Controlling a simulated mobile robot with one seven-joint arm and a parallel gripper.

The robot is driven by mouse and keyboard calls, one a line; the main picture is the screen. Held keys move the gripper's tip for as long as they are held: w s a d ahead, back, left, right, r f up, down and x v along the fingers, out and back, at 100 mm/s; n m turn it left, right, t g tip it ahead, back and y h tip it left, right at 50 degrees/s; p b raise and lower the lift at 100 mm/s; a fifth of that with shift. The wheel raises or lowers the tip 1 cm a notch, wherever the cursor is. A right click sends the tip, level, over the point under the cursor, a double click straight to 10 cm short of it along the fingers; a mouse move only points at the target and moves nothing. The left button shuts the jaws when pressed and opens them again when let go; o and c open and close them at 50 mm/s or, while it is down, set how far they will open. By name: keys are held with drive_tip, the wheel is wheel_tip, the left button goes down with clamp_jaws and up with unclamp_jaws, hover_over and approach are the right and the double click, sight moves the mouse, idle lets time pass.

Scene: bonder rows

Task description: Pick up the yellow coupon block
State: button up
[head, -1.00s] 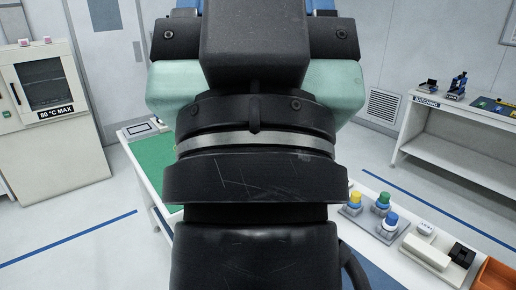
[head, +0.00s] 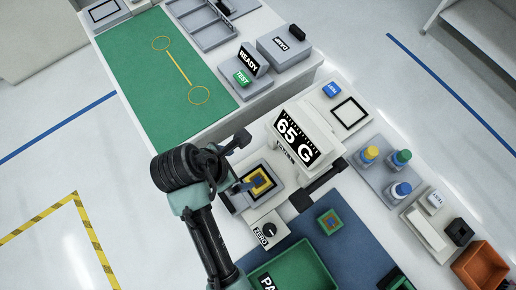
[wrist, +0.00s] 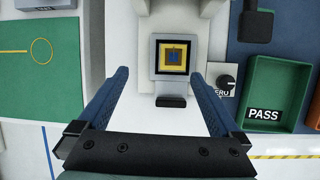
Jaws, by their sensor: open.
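The yellow coupon block (head: 260,182), with a blue square at its middle, sits on the plate of a scale whose display (head: 296,137) reads 65 G. In the wrist view the block (wrist: 182,56) lies inside a black and grey square frame, just ahead of the fingertips and slightly right of centre. My gripper (head: 243,163) is beside the scale plate in the head view. In the wrist view my gripper (wrist: 160,78) is open, its two blue fingers apart with nothing held between them. The block's sides are hard to make out.
A ZERO knob box (head: 268,234) stands close beside the plate. A green PASS tray (head: 290,270) and a green-edged block (head: 330,221) on a blue mat (head: 350,245) are nearby. The green mat (head: 130,60) is largely clear.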

drive_tip(key=s+d+f, duration=0.1)
drive_tip(key=s+f, duration=0.1)
hover_over(258, 181)
drive_tip(key=s+a, duration=0.1)
drive_tip(key=a, duration=0.1)
drive_tip(key=shift+n+g, duration=0.3)
drive_tip(key=shift+n, duration=0.1)
wheel_tip(258, 181, down, 5)
drive_tip(key=shift+s+f, duration=0.1)
drive_tip(key=shift+p+x, duration=0.65)
drive_tip(key=shift+x, duration=2.25)
drive_tip(key=shift+s+a, duration=0.1)
drive_tip(key=shift+s, duration=0.1)
drive_tip(key=c, duration=1.6)
